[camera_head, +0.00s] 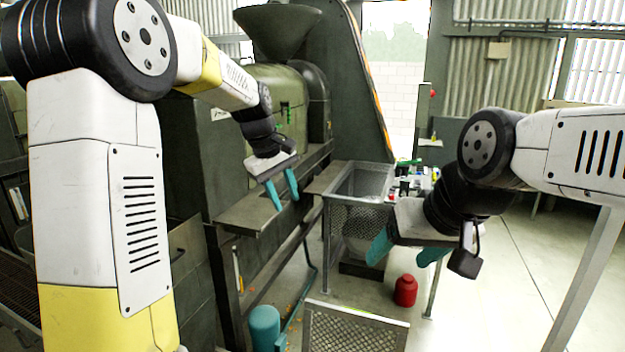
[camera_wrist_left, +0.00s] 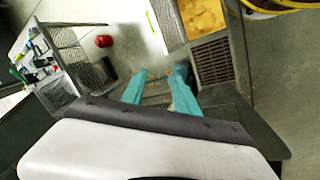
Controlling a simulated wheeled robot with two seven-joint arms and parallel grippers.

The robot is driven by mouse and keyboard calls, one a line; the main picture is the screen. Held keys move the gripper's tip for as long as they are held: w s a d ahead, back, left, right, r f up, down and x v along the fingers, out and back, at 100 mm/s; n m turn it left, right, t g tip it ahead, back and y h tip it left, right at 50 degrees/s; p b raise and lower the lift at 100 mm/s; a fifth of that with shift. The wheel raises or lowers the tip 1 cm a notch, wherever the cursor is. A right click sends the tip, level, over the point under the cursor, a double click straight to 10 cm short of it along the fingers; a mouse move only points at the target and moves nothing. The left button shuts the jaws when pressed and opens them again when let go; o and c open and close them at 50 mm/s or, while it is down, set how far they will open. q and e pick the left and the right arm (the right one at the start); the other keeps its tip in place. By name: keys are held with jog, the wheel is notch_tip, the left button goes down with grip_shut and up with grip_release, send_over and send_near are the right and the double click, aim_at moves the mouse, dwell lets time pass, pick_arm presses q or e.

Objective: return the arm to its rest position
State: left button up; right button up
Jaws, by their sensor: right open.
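My left gripper (camera_head: 282,190) has its two teal fingers spread apart, with nothing between them. It hangs above the ledge (camera_head: 240,214) of the dark green machine. In the left wrist view the same fingers (camera_wrist_left: 162,90) are apart and empty, with the floor and the machine's edge beyond them. My right gripper (camera_head: 407,250) is at the right, in front of the mesh bin, with its teal fingers apart and pointing down. Part of it is hidden by its own wrist parts.
The dark green screw expeller (camera_head: 262,85) with a hopper (camera_head: 278,30) stands behind my left arm. A grey mesh bin (camera_head: 345,214) stands beside it. A red container (camera_head: 405,291) and a teal cylinder (camera_head: 264,328) are on the floor. Floor at the right is clear.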

pick_arm(q)
jog(key=s+a+r+m+t, duration=0.1)
jog(key=s+a+r+m, duration=0.15)
jog(key=s, duration=0.45)
jog(key=s+a+r+m+t, duration=0.1)
jog(key=s+a+r+m, duration=0.15)
jog(key=s, duration=0.55)
jog(key=s+a+f+m+t, duration=0.1)
jog(key=s+a+f+m, duration=0.1)
jog(key=s, duration=0.9)
jog(key=shift+s+a+f+m+t, duration=0.15)
jog(key=shift+s+f+m+t, duration=0.2)
jog(key=shift+f, duration=0.4)
